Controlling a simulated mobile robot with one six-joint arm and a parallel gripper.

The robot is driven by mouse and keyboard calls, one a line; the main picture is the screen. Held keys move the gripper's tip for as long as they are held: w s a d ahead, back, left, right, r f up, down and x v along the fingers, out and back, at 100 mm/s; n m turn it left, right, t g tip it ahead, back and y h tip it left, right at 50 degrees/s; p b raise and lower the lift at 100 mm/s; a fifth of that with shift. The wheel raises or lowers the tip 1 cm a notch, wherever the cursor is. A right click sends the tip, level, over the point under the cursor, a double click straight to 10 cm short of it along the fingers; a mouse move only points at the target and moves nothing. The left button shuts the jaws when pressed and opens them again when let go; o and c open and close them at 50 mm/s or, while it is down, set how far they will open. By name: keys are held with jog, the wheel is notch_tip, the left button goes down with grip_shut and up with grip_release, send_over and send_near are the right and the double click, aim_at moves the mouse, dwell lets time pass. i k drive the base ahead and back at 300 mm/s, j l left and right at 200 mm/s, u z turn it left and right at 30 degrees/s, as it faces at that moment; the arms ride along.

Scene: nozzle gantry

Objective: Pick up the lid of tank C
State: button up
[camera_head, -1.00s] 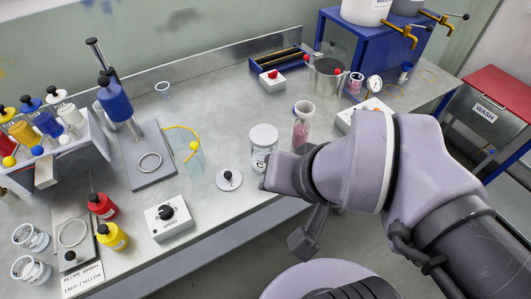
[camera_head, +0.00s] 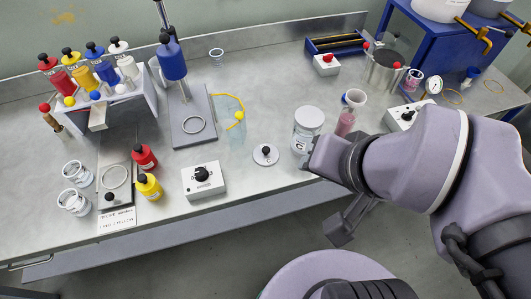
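A small round white lid (camera_head: 265,155) with a black knob lies flat on the metal bench. A letter C showed on it a second ago. Just right of it stands a pale cylindrical tank (camera_head: 308,128) marked C, upright, with a whitish top. My arm reaches in from the right, and its end covers the bench's front edge beside the tank. My gripper (camera_head: 341,229) shows only in part, pointing down in front of the bench edge, below and right of the lid and apart from it. Its opening is hidden, and I see nothing held in it.
A white box with a black knob (camera_head: 203,181) stands left of the lid. Bare bench surrounds the lid.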

aim_at(266, 154)
jog(key=i+l+u, duration=0.2)
jog(key=u, duration=0.2)
jog(key=i+l+u, duration=0.15)
jog(key=l+u, duration=0.3)
jog(key=i+l+u, duration=0.1)
jog(key=u, duration=0.3)
jog(key=l+u, duration=0.45)
